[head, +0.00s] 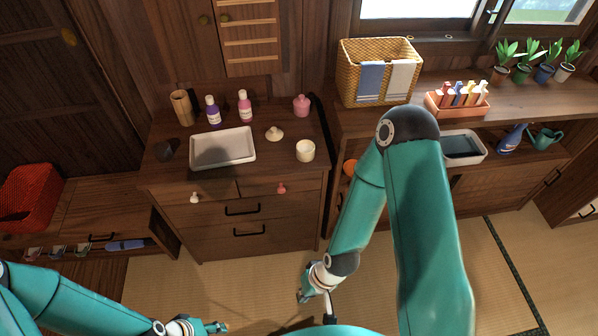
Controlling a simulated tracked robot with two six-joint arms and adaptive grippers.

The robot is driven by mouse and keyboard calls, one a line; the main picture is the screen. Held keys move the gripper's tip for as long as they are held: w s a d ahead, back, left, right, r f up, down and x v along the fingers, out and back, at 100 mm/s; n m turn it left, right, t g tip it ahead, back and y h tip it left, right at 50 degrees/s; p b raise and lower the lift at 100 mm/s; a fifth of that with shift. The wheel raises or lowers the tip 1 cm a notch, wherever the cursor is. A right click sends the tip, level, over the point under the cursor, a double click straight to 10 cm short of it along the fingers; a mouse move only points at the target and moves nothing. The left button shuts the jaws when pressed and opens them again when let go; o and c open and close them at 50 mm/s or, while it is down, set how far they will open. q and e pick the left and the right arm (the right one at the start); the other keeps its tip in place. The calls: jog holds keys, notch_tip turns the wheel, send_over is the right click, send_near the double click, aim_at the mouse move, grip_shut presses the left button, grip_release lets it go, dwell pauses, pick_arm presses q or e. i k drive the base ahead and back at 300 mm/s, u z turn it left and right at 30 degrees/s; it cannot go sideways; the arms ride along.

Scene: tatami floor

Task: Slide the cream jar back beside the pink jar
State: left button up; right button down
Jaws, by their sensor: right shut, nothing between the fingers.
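The cream jar (305,151) stands upright near the front right of the dresser top. It looks uncovered, and a cream lid with a knob (274,133) lies to its left and slightly behind. The pink jar (301,106) stands with its lid on at the back right of the dresser top, behind the cream jar with a clear gap between them. My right gripper (305,296) is shut and empty, low in front of the dresser and away from both jars. My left gripper (217,327) is at the bottom edge, far from the jars; its fingers are too small to read.
A white tray (223,149) lies left of the lid. A purple bottle (213,112), a pink bottle (245,107) and a wooden cup (182,107) stand at the back. A dark object (164,151) sits at the left. The dresser top between the two jars is clear.

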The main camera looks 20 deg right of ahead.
aim_at(305, 148)
jog(key=z, duration=0.15)
jog(key=i, duration=0.85)
jog(key=u, duration=0.05)
